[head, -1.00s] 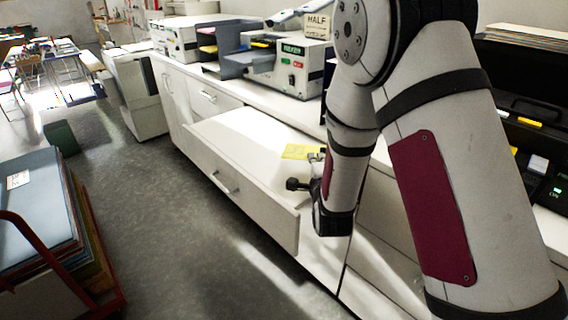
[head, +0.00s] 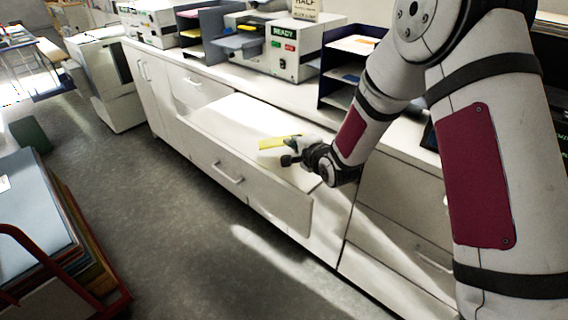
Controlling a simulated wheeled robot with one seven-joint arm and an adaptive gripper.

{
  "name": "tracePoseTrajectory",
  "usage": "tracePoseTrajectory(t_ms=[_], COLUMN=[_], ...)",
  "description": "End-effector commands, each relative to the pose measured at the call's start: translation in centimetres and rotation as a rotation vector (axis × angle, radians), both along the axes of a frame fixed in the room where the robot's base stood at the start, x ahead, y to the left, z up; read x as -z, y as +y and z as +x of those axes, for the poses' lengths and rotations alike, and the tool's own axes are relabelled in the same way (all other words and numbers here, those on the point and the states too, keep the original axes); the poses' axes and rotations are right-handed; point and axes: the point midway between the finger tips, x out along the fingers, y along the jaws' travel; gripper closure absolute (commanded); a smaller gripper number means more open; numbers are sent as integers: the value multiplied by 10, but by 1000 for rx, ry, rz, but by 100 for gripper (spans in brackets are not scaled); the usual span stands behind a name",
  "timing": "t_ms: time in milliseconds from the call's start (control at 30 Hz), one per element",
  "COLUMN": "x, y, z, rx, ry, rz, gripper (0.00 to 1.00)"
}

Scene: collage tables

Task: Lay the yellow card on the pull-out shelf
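The yellow card (head: 277,142) is over the right part of the white pull-out shelf (head: 232,112), which stands out from the cabinet front. My gripper (head: 297,147) comes in from the right, its fingers at the card's right end. It appears shut on the card, though the fingertips are small and partly hidden. The card looks slightly tilted and seems to be held just above the shelf top; I cannot tell the exact gap. The shelf's surface to the left of the card is bare.
A machine marked READY (head: 293,47) and a dark-blue paper rack (head: 349,68) stand on the counter behind. A red-framed cart with stacked boards (head: 40,215) is on the floor at left. The grey floor between cart and cabinet is clear.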

Motion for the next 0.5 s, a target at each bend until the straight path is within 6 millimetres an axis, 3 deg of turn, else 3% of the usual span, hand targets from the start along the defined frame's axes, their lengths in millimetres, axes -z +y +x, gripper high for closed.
tracePoseTrajectory(t_ms=[200,500], x=[32,53], y=[0,-1], z=[1,0], rx=[1,1], ry=[2,0], rz=[0,0], gripper=[100,100])
